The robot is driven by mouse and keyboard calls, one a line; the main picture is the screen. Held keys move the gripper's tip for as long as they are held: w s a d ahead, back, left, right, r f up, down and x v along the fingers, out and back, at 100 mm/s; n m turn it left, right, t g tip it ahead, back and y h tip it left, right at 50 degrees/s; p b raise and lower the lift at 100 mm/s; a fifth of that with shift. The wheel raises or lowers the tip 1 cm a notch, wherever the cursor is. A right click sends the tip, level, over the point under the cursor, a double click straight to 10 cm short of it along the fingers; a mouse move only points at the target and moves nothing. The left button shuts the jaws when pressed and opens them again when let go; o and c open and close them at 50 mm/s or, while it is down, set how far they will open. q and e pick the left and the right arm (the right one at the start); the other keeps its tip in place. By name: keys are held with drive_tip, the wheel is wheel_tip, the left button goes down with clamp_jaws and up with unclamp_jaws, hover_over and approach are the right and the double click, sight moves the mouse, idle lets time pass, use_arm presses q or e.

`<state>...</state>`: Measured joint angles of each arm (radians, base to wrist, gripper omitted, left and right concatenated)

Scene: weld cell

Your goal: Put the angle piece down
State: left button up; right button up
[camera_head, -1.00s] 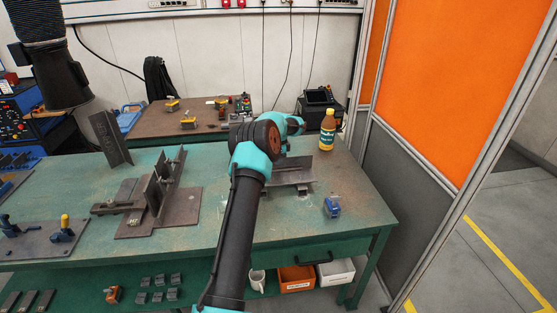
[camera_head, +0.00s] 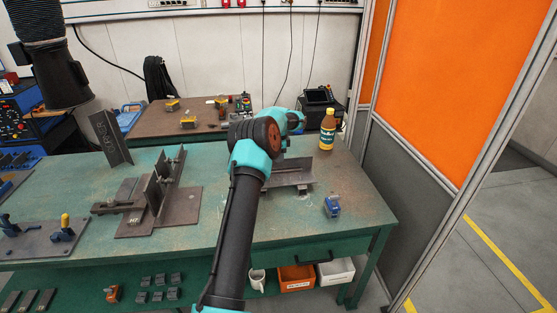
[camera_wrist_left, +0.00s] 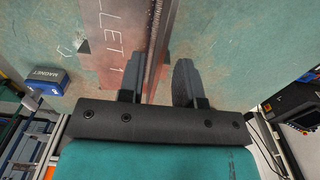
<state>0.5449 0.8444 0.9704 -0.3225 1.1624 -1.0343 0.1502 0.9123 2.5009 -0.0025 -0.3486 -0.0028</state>
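The angle piece (camera_head: 292,177) is a dark steel L-section near the middle right of the green bench in the head view. It appears to sit on low supports, and my left arm hides its left part. In the left wrist view the angle piece (camera_wrist_left: 116,38) shows a flat face with white lettering ending in "LLET 1" and an upright flange. My left gripper (camera_wrist_left: 158,60) has its fingers on either side of that flange. A gap shows between the flange and the right-hand finger, so the gripper looks open. My right gripper is not in view.
A blue magnet block (camera_head: 332,206) lies to the right of the angle piece, and a yellow-labelled bottle (camera_head: 327,130) stands behind it. A welded steel fixture (camera_head: 160,205) and another angle section (camera_head: 110,138) stand to the left. The bench's front right corner is clear.

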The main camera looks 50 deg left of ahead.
use_arm(q)
wheel_tip(320, 180, up, 11)
idle(0.4)
idle(0.5)
